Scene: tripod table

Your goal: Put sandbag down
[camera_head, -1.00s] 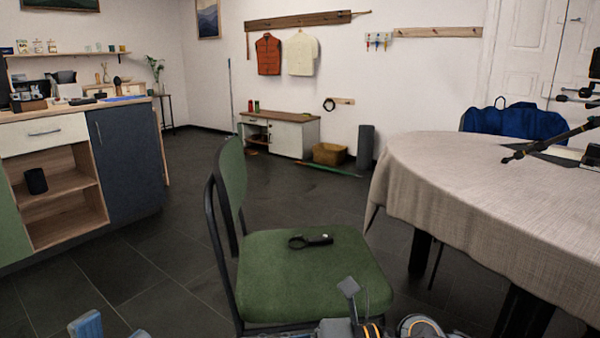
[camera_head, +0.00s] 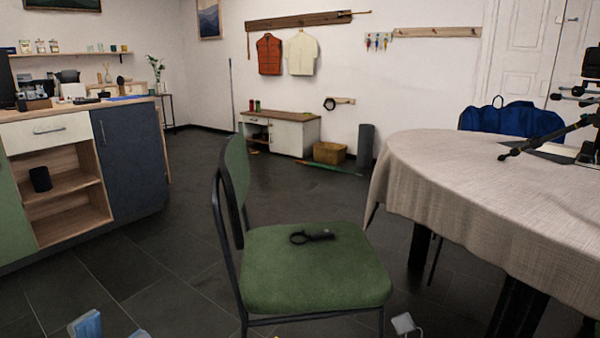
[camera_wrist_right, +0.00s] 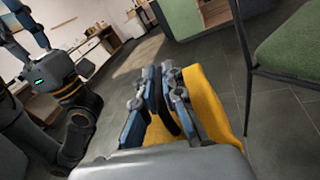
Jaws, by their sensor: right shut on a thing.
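The yellow sandbag (camera_wrist_right: 208,98) hangs at my right gripper (camera_wrist_right: 163,78) in the right wrist view. The blue-grey fingers are shut on it, near a dark strap-like part between them. The fingers and wrist hide part of the bag. It is held over the dark tiled floor, left of the green chair, and does not show in the head view. My left gripper (camera_head: 112,329) shows only as two blue fingertips at the bottom left of the head view, apart with nothing seen between them.
A green chair (camera_head: 315,275) with a black ring-shaped tool (camera_head: 312,237) on its seat stands in front. A cloth-covered table (camera_head: 450,180) with a dark tripod (camera_head: 550,135) is at right. A kitchen counter (camera_head: 130,155) is at left. The floor (camera_head: 170,270) between counter and chair is clear.

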